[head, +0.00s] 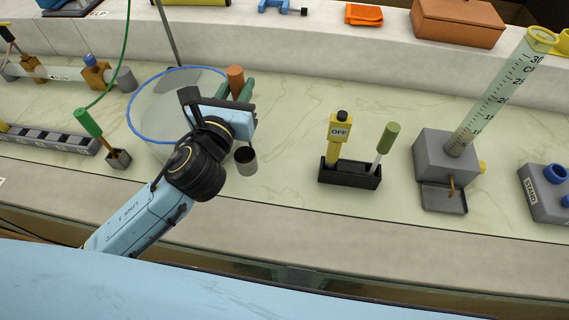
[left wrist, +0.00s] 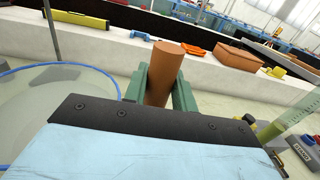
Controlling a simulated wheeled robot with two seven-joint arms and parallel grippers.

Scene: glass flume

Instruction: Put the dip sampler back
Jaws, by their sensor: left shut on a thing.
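My left gripper (head: 236,92) is shut on the brown handle (head: 236,76) of what looks like the dip sampler. The handle stands up between the green fingers and also shows in the left wrist view (left wrist: 165,72). In the head view a small dark grey cup (head: 246,161) shows just below the gripper and looks like the sampler's lower end. The part between handle and cup is hidden by the gripper. The gripper is just right of a round clear tank with a blue rim (head: 137,129), above the pale counter. My right gripper is out of view.
A green-handled tool (head: 88,122) stands in a small grey block left of the tank. To the right are a black holder (head: 349,177) with a yellow OFF-marked device and a green-handled tool, and a grey block (head: 445,155) with a tilted measuring cylinder (head: 500,90). Counter between gripper and black holder is clear.

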